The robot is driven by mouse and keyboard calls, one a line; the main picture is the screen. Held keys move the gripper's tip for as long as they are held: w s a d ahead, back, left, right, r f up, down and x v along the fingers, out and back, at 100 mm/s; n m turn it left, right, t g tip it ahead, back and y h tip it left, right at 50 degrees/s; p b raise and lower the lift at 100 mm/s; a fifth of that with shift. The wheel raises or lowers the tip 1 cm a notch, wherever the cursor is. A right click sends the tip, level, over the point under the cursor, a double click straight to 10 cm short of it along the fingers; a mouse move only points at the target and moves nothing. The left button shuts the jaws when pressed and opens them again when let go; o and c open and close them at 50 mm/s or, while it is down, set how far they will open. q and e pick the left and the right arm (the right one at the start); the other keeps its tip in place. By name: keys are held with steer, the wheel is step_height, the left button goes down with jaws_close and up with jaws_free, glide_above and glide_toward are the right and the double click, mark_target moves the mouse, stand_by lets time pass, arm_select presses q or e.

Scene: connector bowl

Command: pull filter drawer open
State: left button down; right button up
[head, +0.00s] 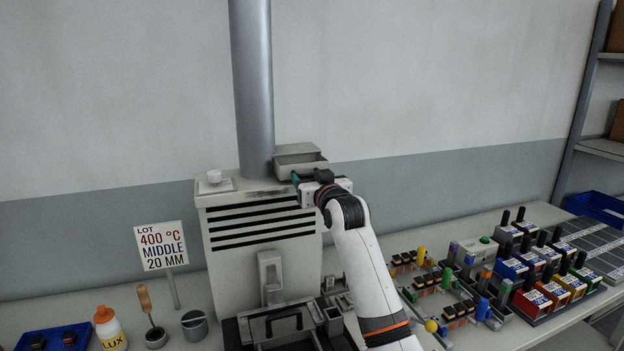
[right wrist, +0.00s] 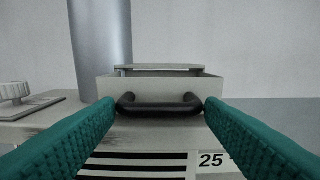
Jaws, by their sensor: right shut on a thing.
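The filter drawer (head: 302,170) is a grey box on top of the pale slotted machine (head: 220,215), right of the metal pipe. Its open top shows behind its front. In the right wrist view the drawer front (right wrist: 160,88) carries a black bar handle (right wrist: 158,108). My right gripper (head: 303,181) is at the drawer front, shut on the handle, with a teal finger at each end of it in the right wrist view (right wrist: 158,104). The arm hides part of the machine's right side. My left gripper is not in view.
A vertical pipe (head: 253,90) rises just left of the drawer, and a white knob (head: 214,177) sits on the machine's top left. A lot sign (head: 163,246), a bottle (head: 109,330) and racks of coloured connectors crowd the bench. The space above the machine's right side is clear.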

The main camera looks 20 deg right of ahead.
steer(key=o, duration=1)
steer(key=shift+w+f, duration=0.1)
steer(key=shift+w, duration=0.1)
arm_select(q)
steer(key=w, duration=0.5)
arm_select(e)
steer(key=shift+o, duration=0.5)
steer(key=shift+d, duration=0.15)
steer(key=shift+s, duration=0.2)
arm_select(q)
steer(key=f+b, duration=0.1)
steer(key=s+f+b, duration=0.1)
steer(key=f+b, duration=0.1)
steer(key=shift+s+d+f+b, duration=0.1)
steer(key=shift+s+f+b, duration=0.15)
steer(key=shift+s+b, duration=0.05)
arm_select(e)
steer(key=s, duration=1.2)
steer(key=shift+d, duration=0.25)
steer(key=shift+w, duration=0.1)
steer(key=shift+c, duration=0.4)
